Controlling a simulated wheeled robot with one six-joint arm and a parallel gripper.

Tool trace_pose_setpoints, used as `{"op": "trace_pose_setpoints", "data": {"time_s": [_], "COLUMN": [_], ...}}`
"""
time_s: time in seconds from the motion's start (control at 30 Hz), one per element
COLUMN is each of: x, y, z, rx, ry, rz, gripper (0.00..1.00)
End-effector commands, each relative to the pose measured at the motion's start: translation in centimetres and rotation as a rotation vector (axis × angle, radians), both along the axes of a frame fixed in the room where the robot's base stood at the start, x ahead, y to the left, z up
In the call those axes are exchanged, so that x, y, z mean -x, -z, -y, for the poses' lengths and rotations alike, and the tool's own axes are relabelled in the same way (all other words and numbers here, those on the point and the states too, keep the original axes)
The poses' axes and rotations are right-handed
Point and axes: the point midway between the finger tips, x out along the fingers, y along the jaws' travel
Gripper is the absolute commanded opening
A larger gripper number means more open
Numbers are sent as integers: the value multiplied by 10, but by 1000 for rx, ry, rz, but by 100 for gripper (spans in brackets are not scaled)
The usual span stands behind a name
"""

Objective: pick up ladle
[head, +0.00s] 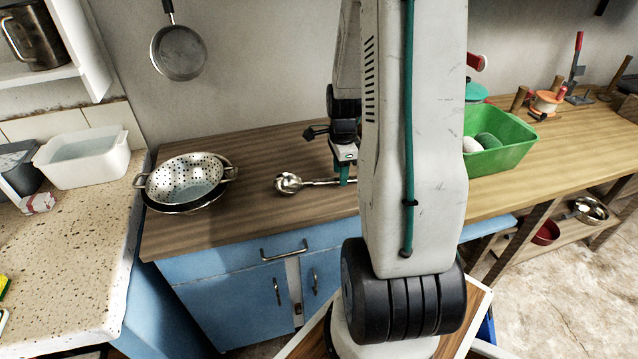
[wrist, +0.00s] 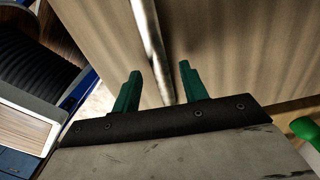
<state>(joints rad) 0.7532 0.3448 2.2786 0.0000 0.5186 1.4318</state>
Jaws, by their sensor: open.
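The metal ladle (head: 289,183) lies on the wooden counter in the head view, its round bowl to the left and its handle running right until my arm hides the rest. My gripper (head: 345,174) is low over the handle, to the right of the bowl. In the wrist view the shiny handle (wrist: 149,40) runs between the two green fingers of my gripper (wrist: 159,72). The fingers are apart, with a gap on each side of the handle. The bowl is not in the wrist view.
A metal colander (head: 187,180) sits in a dark pan at the counter's left. A green basin (head: 505,145) with round items stands to the right, partly behind my arm. A pan (head: 178,53) hangs on the wall. The counter around the ladle's bowl is clear.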

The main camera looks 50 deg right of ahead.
Motion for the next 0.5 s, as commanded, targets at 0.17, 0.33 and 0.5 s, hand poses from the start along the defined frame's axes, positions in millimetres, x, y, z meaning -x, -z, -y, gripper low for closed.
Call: {"op": "trace_pose_setpoints", "data": {"time_s": [0.17, 0.33, 0.5], "x": [0, 0, -1], "y": [17, 17, 17], "z": [0, 0, 0], "rx": [-1, 0, 0], "ry": [-1, -1, -1], "rz": [-2, 0, 0], "gripper": [44, 44, 13]}}
